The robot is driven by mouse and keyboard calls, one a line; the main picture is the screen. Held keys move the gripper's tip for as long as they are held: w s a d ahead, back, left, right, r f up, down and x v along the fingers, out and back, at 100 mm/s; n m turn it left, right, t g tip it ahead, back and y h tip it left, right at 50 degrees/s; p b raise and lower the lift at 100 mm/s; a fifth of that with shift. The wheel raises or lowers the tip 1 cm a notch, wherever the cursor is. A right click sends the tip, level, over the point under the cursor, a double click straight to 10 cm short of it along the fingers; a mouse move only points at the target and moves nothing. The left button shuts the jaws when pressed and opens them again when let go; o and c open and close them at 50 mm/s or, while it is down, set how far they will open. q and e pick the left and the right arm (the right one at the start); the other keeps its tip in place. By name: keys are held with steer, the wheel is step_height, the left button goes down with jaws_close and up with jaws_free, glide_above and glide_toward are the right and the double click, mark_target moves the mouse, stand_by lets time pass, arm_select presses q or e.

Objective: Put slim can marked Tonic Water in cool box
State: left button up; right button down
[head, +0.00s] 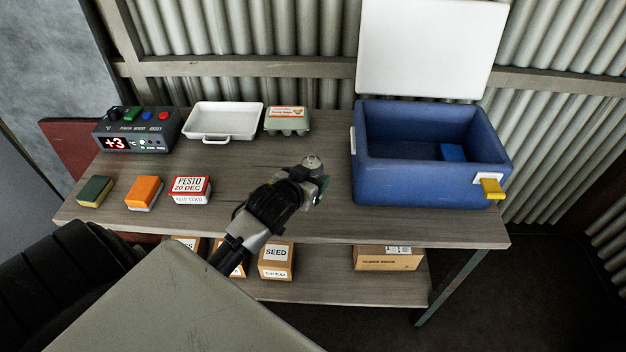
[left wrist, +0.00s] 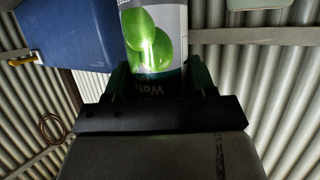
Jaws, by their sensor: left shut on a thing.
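In the head view my left gripper (head: 314,185) is above the table, left of the cool box, and only the can's grey top (head: 312,162) shows clearly. The blue cool box (head: 385,185) stands open on the right of the table, its white lid (head: 430,45) upright behind it. A small blue block (head: 452,152) lies inside. My right gripper is not in view.
A control box (head: 137,130) reading +3, a white tray (head: 222,120) and an egg carton (head: 287,120) stand along the back. A sponge (head: 95,190), an orange block (head: 144,191) and a pesto tub (head: 191,189) are at front left. Boxes sit on the lower shelf.

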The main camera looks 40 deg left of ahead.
arm_select(q)
steer(key=shift+w+a+f, duration=0.15)
steer(key=shift+w+f, duration=0.4)
steer(key=shift+f, duration=0.45)
steer(key=shift+w+a+f, duration=0.1)
steer(key=shift+w+f, duration=0.45)
steer(key=shift+f, duration=0.45)
steer(key=shift+w+a+f, duration=0.15)
steer(key=shift+w+f, duration=0.4)
steer(key=shift+f, duration=0.45)
steer(key=o, duration=1.1)
steer(key=shift+f, duration=0.1)
steer(key=shift+c, duration=0.2)
steer(key=a+v, duration=0.1)
steer(key=v, duration=1.1)
steer(key=shift+d, duration=0.45)
steer(key=shift+s, duration=0.1)
